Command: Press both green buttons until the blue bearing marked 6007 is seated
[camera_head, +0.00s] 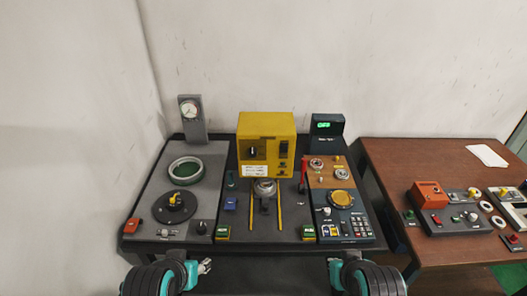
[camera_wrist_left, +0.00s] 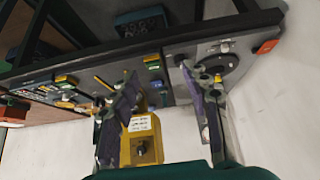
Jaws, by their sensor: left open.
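Two green buttons in yellow-edged housings sit along the console's front edge, the left one (camera_head: 223,233) and the right one (camera_head: 308,233). A silvery ring-like part (camera_head: 264,187) sits between two yellow rods below the yellow machine (camera_head: 266,140). I cannot read any 6007 mark or tell which part is the blue bearing. My left gripper (camera_head: 206,266) is in front of the console, left of the left button and apart from it. Its fingers are spread and empty in the left wrist view (camera_wrist_left: 163,105). My right gripper (camera_head: 336,268) is low, near the front edge; its fingers are barely visible.
A small blue block (camera_head: 230,203) and a red lever (camera_head: 303,176) flank the rods. A dial gauge (camera_head: 190,112) stands at the back left, a green-lit display (camera_head: 325,126) at the back right. A brown table (camera_head: 420,160) with more devices stands right.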

